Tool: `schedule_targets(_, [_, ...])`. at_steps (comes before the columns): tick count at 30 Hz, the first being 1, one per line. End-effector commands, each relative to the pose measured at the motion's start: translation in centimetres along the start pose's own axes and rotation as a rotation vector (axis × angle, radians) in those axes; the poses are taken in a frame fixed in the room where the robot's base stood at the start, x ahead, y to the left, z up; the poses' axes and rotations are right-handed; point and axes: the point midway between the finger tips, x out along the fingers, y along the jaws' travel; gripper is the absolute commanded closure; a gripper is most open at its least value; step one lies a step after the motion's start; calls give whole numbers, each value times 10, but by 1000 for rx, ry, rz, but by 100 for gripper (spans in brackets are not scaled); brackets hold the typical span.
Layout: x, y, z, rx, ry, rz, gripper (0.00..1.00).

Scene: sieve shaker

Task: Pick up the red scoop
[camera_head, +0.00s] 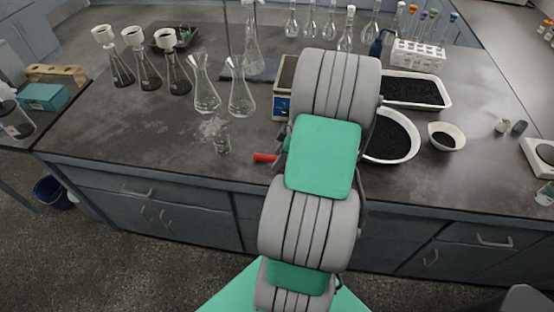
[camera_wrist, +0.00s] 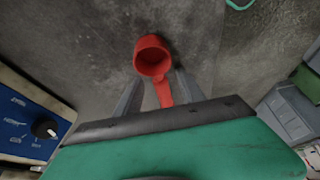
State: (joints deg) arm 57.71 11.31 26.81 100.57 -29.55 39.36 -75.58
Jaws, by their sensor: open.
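The red scoop (camera_wrist: 152,57) lies on the dark bench top. In the wrist view its round cup faces the camera and its handle runs down between the fingers of my gripper (camera_wrist: 158,90). The fingers are open on either side of the handle, and I cannot tell whether they touch it. In the head view only a small red part of the scoop (camera_head: 264,158) shows, left of my arm. My arm hides the rest of it, and most of my gripper.
A blue-fronted device (camera_wrist: 28,125) with a knob stands close on the left in the wrist view. A white dish of black grains (camera_head: 408,152) lies right of my arm.

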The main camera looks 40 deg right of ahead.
Motion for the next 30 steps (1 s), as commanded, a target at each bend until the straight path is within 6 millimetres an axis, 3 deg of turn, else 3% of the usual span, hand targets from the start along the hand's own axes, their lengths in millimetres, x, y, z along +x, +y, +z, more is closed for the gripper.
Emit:
schedule_targets(17, [0, 0, 0, 0, 0, -1, 100])
schedule_targets(30, [-1, 0, 0, 0, 0, 0, 100])
